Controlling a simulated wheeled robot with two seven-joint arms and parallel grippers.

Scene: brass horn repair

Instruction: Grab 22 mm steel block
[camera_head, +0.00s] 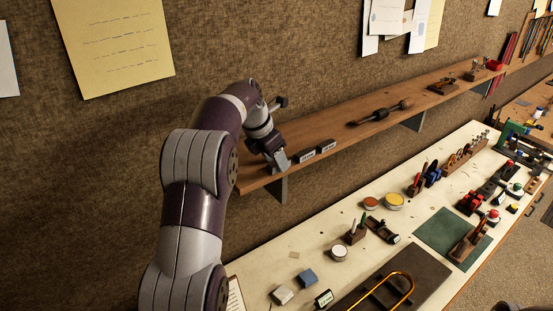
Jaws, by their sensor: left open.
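My left arm comes in from the left and reaches over the near end of the wooden shelf. Its gripper (277,160) is low over the shelf's left end, just left of two small dark labelled pieces, a nearer one (304,156) and a farther one (327,145). The writing on them is too small to read. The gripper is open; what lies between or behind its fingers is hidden. I cannot make out which thing is the 22 mm steel block. My right gripper is not in view.
The wooden shelf (350,122) carries a dark wooden-handled tool (380,113) farther right. The wall stands close behind the shelf.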

